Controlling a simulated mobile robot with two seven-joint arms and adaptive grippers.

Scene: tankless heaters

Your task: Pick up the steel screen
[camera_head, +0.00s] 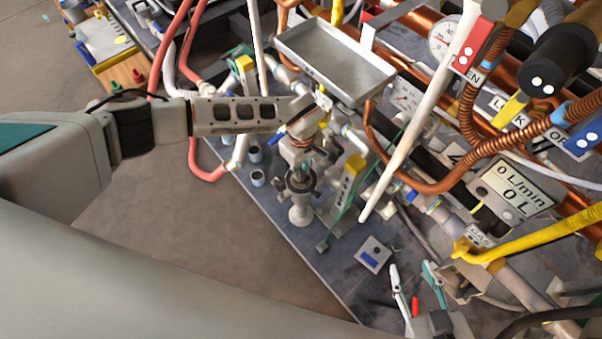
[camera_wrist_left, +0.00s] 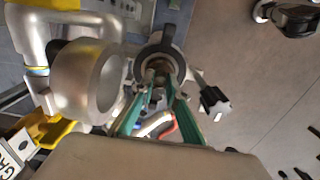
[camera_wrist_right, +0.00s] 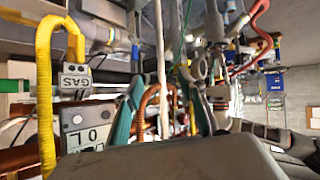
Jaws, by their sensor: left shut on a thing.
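My left gripper (camera_head: 304,166) points down over the open round mouth of an upright metal housing (camera_head: 300,206). In the left wrist view its green fingers (camera_wrist_left: 158,92) are close together, shut on a small brownish metallic piece (camera_wrist_left: 157,70) inside the dark ring. This looks like the steel screen, mostly hidden by the fingers and the ring, so I cannot tell whether it still touches the housing. My right gripper (camera_head: 417,287) is open and empty, with its fingers (camera_wrist_right: 163,105) well apart in the right wrist view.
A shallow metal tray (camera_head: 335,60) lies at the upper middle. Several copper pipes, hoses and a white rod (camera_head: 423,120) crowd the right side. A small grey box (camera_head: 373,254) sits on the dark bench near its front edge. Open floor (camera_head: 200,240) lies to the left.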

